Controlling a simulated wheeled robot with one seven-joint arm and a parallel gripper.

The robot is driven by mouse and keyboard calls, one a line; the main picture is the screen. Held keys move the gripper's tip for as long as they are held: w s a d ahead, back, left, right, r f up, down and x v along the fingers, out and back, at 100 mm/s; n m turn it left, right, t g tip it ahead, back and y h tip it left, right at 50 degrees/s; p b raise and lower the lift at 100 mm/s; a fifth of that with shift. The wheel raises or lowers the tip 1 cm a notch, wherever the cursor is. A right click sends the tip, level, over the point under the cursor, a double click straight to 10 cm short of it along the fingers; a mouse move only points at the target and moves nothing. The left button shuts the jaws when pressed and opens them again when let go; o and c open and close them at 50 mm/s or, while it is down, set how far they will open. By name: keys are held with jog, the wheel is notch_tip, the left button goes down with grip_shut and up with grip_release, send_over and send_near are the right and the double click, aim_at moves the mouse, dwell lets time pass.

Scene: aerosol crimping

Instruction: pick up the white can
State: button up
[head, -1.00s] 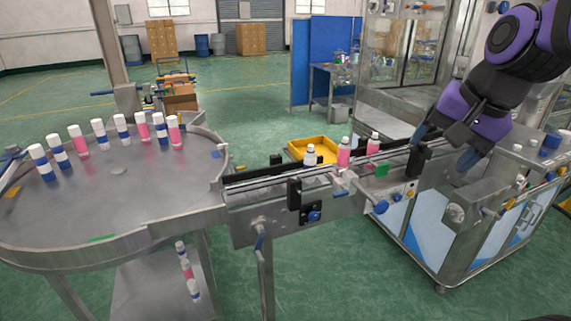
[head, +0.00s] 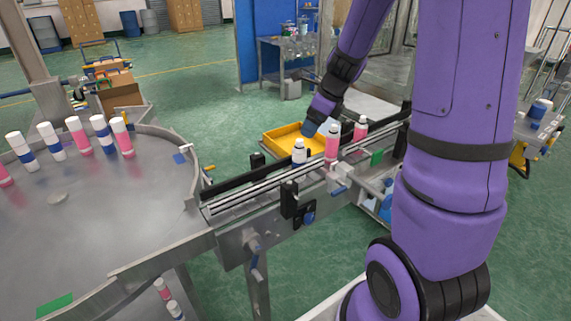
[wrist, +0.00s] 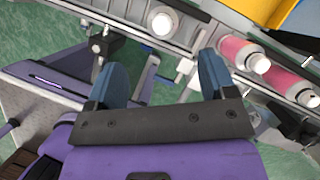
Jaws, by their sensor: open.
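The white can (head: 299,152) stands upright on the conveyor, with a white top and a dark band. It is left of two pink cans (head: 332,142) (head: 360,130). In the wrist view the white can (wrist: 162,22) shows from above as a round white top, ahead of the gap between my fingers. My gripper (head: 319,127) is open, its blue fingers close to the can's upper right in the head view. In the wrist view my gripper (wrist: 164,76) has nothing between its fingers. The pink cans (wrist: 243,53) (wrist: 290,82) lie to the right there.
The conveyor (head: 248,195) has dark guide rails along its sides. A yellow tray (head: 281,138) is behind it. A round steel table (head: 110,210) with several cans stands at left. A blue partition (head: 246,45) is at the back.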

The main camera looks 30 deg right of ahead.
aim_at(299, 144)
jog(key=x, duration=0.5)
jog(key=shift+w+x, duration=0.2)
jog(key=shift+x, duration=1.1)
jog(key=shift+w+x, duration=0.2)
jog(key=shift+x, duration=1.15)
jog(key=shift+r, duration=0.2)
jog(key=c, duration=1.2)
